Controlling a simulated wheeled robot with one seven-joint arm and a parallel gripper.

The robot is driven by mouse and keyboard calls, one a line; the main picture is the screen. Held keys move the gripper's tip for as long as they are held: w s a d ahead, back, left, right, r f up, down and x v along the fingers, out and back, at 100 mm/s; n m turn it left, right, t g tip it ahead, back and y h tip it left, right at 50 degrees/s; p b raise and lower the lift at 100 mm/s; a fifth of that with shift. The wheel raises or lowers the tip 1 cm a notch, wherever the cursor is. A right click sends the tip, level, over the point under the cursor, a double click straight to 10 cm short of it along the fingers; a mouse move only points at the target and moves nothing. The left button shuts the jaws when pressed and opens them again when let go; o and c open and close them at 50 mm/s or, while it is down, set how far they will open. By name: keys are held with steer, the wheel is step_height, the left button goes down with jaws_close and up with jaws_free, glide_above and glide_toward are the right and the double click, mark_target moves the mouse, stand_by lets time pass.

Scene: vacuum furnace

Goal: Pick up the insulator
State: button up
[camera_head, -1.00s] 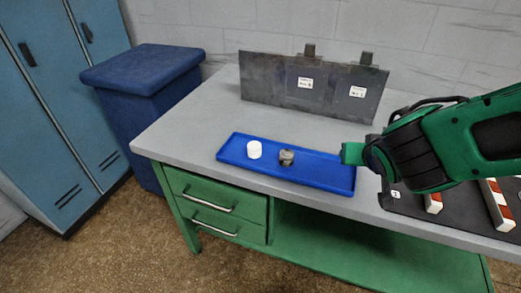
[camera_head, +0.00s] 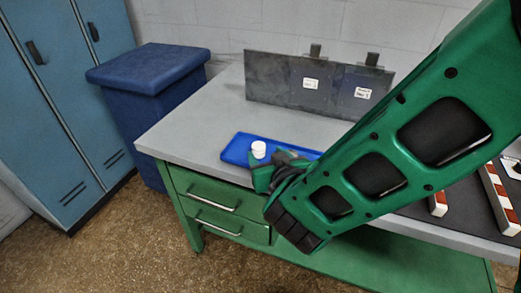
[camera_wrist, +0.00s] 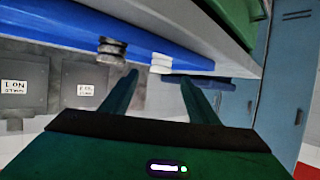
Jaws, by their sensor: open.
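The white cylinder (camera_head: 258,150), which looks like the insulator, stands upright on the blue tray (camera_head: 237,152). In the wrist view, which is turned upside down, the white cylinder (camera_wrist: 161,63) appears just beyond the fingertips and between their lines. My gripper (camera_head: 262,176) is low at the tray's front side, close to the white cylinder. In the wrist view my gripper (camera_wrist: 157,85) is open, with nothing between its fingers. A dark grey ribbed piece (camera_wrist: 112,48) stands beside the white cylinder, outside the fingers. In the head view my gripper and arm cover much of the tray.
The grey tabletop (camera_head: 185,140) is clear left of the tray. Upright grey metal plates (camera_head: 275,80) with labels stand behind it. A dark mat with red-and-white blocks (camera_head: 494,193) lies at the right. A blue bin (camera_head: 150,85) stands left of the table.

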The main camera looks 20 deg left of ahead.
mark_target(260, 148)
steer(key=shift+x, duration=3.1)
steer(key=shift+a, duration=0.1)
steer(key=c, duration=1.2)
